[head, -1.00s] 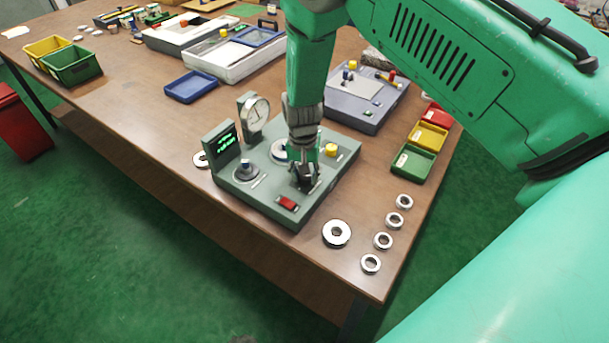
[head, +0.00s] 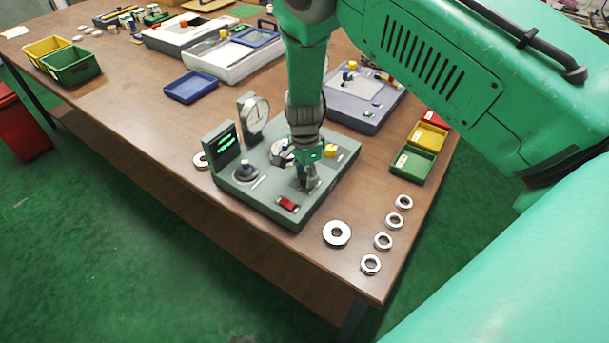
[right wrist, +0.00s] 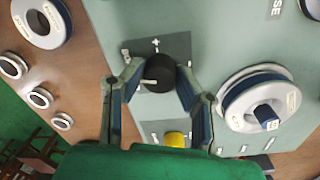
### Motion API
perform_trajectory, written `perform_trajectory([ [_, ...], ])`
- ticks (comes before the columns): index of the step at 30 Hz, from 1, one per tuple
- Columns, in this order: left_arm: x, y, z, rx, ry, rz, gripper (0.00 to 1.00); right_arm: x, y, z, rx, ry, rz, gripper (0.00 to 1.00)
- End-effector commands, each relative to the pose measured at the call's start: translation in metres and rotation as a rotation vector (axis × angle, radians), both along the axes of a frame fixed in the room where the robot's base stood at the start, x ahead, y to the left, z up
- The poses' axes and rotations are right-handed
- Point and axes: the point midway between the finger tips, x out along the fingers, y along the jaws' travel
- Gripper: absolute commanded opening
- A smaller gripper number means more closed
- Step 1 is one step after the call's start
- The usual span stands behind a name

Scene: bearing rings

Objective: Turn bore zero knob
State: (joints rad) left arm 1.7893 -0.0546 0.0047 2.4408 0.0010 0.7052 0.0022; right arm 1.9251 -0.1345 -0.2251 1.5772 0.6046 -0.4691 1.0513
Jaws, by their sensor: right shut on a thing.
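A grey-green gauge station (head: 262,205) stands near the table's front corner, with a small screen (head: 222,150) and a dial (head: 256,116) at its back left. My right gripper (head: 306,182) reaches straight down onto its front right part. In the right wrist view, the right gripper's fingers (right wrist: 158,84) are closed around a black round knob (right wrist: 159,73) with a white pointer line, on a dark plate with a plus mark. The plate's lettering is too small to read. In the head view the gripper mostly hides this knob. My left gripper is not in view.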

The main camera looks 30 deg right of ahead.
Motion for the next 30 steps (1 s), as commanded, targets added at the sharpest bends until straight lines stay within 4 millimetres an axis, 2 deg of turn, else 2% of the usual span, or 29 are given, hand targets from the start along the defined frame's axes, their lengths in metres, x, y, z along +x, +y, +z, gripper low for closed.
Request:
perform_trajectory([
  [1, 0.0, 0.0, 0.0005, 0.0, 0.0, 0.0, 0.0, 0.0077, -0.0033, 0.0054, -0.008, -0.02, -0.016, 0.0],
  [20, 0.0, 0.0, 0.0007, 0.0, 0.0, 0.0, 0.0, 0.0074, -0.0039, 0.0055, -0.007, -0.02, -0.062, 0.0],
  [21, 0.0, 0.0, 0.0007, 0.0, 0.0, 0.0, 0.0, 0.0075, -0.004, 0.0055, -0.007, -0.02, -0.062, 0.38],
  [22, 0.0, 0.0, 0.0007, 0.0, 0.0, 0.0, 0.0, 0.0073, -0.0041, 0.0053, -0.007, -0.02, -0.062, 0.47],
  [30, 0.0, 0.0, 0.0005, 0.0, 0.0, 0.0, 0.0, 0.0032, -0.0018, 0.0024, -0.003, -0.009, -0.061, 0.47],
])
